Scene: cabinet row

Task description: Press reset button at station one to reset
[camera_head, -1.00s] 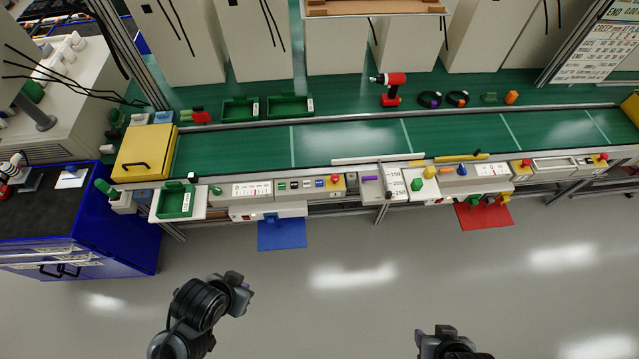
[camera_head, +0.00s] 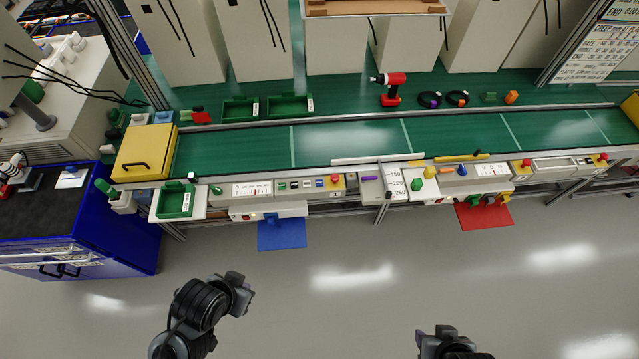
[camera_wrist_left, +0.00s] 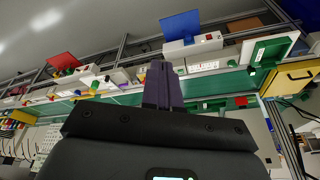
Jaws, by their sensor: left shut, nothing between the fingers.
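A control panel (camera_head: 287,187) with small buttons runs along the front of the green line. I cannot tell which button is the reset button or which station is one. My left gripper (camera_head: 243,292) is low in front of the line, well apart from the panels. In the left wrist view its fingers (camera_wrist_left: 163,84) are together and empty. My right gripper (camera_head: 440,333) is at the bottom edge, clear of everything; its fingers are unclear.
A blue plate (camera_head: 282,235) and a red plate (camera_head: 484,216) stick out in front of the line. A green tray (camera_head: 175,200) sits at the left end, near a blue cabinet (camera_head: 118,225). The grey floor between my arms and the line is clear.

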